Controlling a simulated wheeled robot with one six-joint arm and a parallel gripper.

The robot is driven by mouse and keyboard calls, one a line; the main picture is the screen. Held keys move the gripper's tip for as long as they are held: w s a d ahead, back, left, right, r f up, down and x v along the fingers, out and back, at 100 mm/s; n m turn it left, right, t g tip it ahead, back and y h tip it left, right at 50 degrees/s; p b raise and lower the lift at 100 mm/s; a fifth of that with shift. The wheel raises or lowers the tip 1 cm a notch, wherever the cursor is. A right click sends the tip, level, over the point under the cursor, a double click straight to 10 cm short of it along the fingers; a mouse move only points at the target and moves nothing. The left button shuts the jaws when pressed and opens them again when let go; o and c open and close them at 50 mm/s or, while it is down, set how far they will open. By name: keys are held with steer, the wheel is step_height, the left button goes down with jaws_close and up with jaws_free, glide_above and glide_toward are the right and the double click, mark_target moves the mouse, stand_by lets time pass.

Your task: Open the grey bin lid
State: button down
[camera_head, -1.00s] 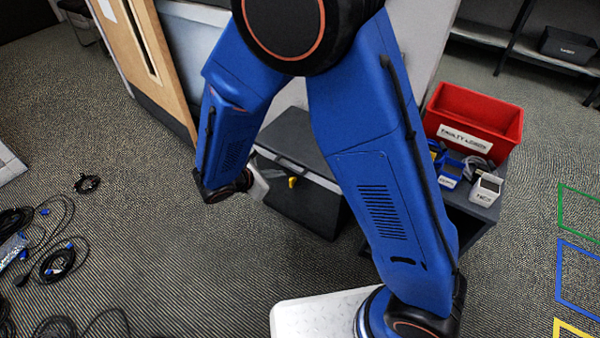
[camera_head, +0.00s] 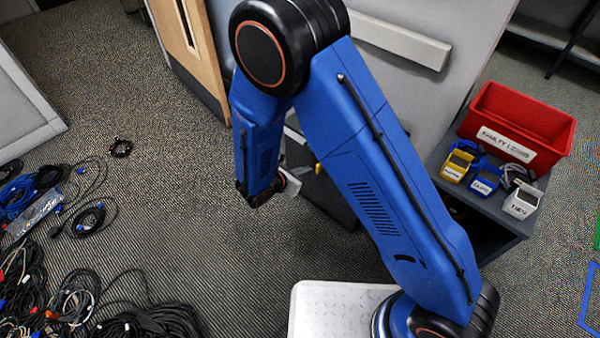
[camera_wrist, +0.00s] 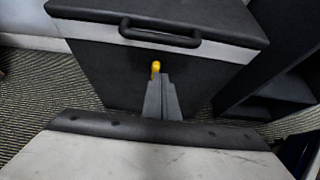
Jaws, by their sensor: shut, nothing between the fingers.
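The grey bin (camera_wrist: 105,75) is a dark box with a light band below its dark lid (camera_wrist: 215,15). The lid looks shut, and a black handle (camera_wrist: 160,35) sticks out from its front edge. In the head view, my arm hides much of the bin (camera_head: 332,207). My gripper (camera_wrist: 157,70) is shut and empty, with yellow at its tips. It points at the bin's front, below the handle in the wrist picture and apart from it. In the head view, my gripper (camera_head: 317,168) is in front of the bin; the exact gap is unclear.
A dark cabinet (camera_head: 500,222) at right bears a red bin (camera_head: 518,122) and several small labelled holders. Cable coils (camera_head: 75,290) cover the floor at lower left. A wooden door (camera_head: 190,50) stands behind. The carpet between the cables and bin is clear.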

steer(key=shift+w+d+r, duration=0.5)
steer(key=shift+w+d, duration=0.15)
steer(key=shift+w, duration=0.2)
steer(key=shift+w+d+r, duration=0.45)
steer(key=shift+w+d, duration=0.2)
steer(key=shift+w, duration=0.15)
steer(key=shift+r, duration=0.1)
